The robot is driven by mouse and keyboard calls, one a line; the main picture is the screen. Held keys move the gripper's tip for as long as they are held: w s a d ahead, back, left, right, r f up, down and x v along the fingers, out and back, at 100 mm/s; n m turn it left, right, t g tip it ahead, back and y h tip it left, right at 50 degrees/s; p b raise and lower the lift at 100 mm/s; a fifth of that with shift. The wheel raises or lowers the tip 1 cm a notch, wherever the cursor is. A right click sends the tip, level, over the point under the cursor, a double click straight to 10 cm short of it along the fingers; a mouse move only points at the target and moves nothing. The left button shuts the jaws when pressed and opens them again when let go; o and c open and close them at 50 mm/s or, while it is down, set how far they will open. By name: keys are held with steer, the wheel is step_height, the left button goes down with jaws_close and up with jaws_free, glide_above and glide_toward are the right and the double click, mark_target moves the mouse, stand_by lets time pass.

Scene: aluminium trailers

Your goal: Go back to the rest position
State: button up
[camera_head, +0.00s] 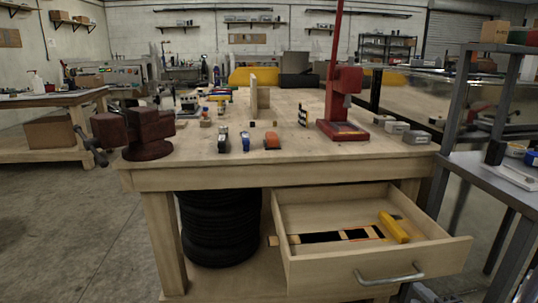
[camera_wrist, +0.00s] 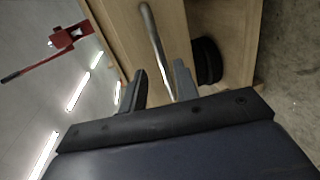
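My gripper (camera_wrist: 158,80) shows in the wrist view with its two dark fingers apart. I see nothing gripped between them. The metal drawer handle (camera_wrist: 154,35) appears beyond the gap between the fingers; I cannot tell how far off it is. In the head view the wooden drawer (camera_head: 370,265) under the workbench is pulled open, and its handle (camera_head: 390,276) is on the front. A yellow object (camera_head: 394,227) and a flat black and orange strip (camera_head: 338,236) lie inside the drawer. My gripper does not show clearly in the head view.
The workbench (camera_head: 250,167) carries a dark red vise (camera_head: 135,130), a red press (camera_head: 343,105) and several small tools. Stacked tires (camera_head: 218,230) stand beneath it. A grey metal shelf (camera_head: 485,165) is close on the right. Open floor (camera_head: 70,240) lies on the left.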

mark_target(402, 279)
steer(key=b+x, duration=0.2)
steer(key=x, duration=0.6)
steer(key=shift+w, duration=0.2)
steer(key=shift+r, duration=0.1)
